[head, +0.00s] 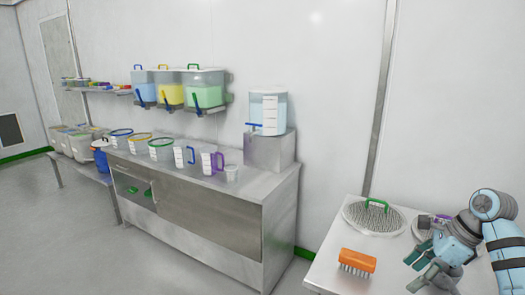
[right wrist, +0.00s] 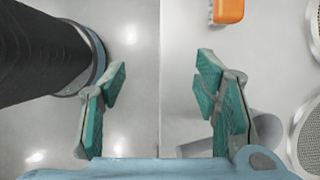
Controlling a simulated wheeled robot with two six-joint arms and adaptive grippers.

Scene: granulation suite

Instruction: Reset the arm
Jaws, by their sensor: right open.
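My right gripper (head: 428,268) is at the lower right of the head view, with its arm coming in from the right. In the right wrist view its two green-padded fingers (right wrist: 163,68) stand wide apart with nothing between them. It is over the front part of the right-hand table (head: 325,268), to the right of an orange brush (head: 358,261). The brush also shows at the top of the right wrist view (right wrist: 229,10), clear of the fingers. My left gripper is not in view.
A round mesh sieve with a green handle (head: 372,217) lies at the table's back. Another round item is partly hidden behind my right arm. A steel cabinet (head: 208,213) with jugs and tubs stands left, across a floor gap. Wall dispensers (head: 204,90) hang above it.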

